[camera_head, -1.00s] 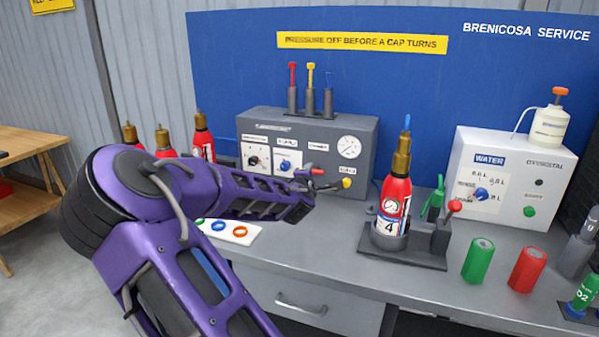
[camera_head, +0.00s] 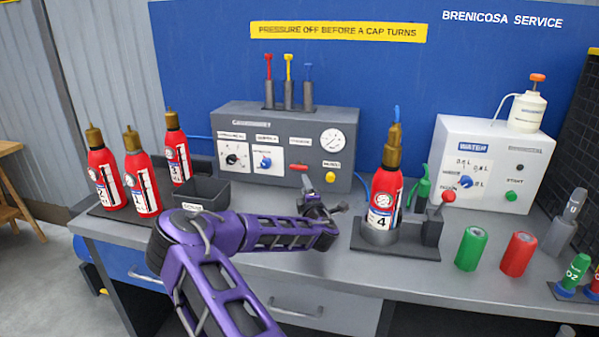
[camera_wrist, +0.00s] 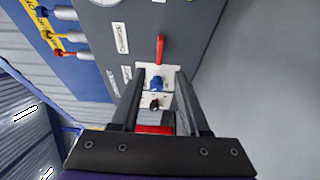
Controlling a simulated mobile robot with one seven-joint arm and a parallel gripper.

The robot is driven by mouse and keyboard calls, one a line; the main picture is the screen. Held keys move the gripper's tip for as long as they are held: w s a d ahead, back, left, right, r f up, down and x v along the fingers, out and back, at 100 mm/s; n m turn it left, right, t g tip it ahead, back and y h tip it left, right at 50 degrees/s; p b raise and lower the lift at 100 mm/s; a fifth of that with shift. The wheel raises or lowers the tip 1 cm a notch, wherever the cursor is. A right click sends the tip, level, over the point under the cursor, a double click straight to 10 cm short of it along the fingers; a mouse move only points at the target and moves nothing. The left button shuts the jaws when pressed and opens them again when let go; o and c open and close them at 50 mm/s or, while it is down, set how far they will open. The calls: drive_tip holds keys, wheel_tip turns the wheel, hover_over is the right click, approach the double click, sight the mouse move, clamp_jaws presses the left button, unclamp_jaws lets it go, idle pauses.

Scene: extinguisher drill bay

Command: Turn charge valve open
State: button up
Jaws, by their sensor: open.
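The grey charging panel (camera_head: 240,188) stands on the bench. A red lever (camera_head: 300,167) sticks out of its front under a small label I cannot read clearly; it looks like the charge valve. The lever also shows in the wrist view (camera_wrist: 160,48), pointing toward the picture's top. My gripper (camera_head: 312,187) is in front of the panel, close to the lever in the head view. In the wrist view my gripper (camera_wrist: 161,72) is open and empty, the lever just beyond the fingertips and apart from them. A blue knob (camera_wrist: 156,83) shows between the fingers.
A yellow button (camera_head: 330,177) and a gauge (camera_head: 332,140) are on the panel's right. Extinguisher 4 (camera_head: 385,190) stands in a holder to the right. Several red extinguishers (camera_head: 141,180) and a dark tray (camera_head: 203,190) are to the left. A white water unit (camera_head: 500,150) is farther right.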

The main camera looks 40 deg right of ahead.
sight(299, 169)
drive_tip(key=x, duration=1.1)
clamp_jaws()
